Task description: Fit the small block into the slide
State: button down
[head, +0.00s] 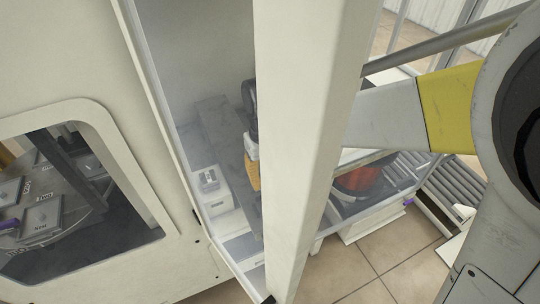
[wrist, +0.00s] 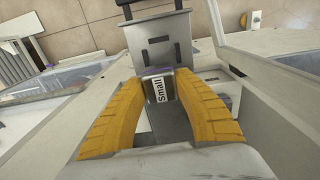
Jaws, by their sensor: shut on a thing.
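My gripper (wrist: 160,84) has two yellow fingers shut on the small block (wrist: 157,92), a grey block with a white "Small" label. The block sits between the fingertips in the wrist view. Just beyond it is a grey metal part with dark slots (wrist: 158,42), and a grey strip runs below it; these look like the slide. The block overlaps this part in the picture; I cannot tell whether they touch. In the head view my gripper (head: 253,174) shows only partly, inside the machine beside a grey slab (head: 222,140). The block is hidden there.
A thick white post (head: 305,130) stands in front of my gripper in the head view. A white box with a small metal fixture (head: 208,181) stands left of it. Pale walls flank my gripper closely in the wrist view. Roller conveyors (head: 455,190) are at the right.

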jog(key=shift+s+d+f, duration=0.1)
jog(key=shift+s+f, duration=0.1)
jog(key=shift+s, duration=0.55)
jog(key=shift+f+b, duration=2.3)
jog(key=shift+f, duration=0.6)
jog(key=shift+f+b, duration=0.9)
jog(key=shift+f, duration=0.1)
jog(key=c, duration=0.9)
grip_release()
jog(key=shift+c, duration=0.2)
jog(key=shift+r+p, duration=1.95)
jog(key=shift+r, duration=0.55)
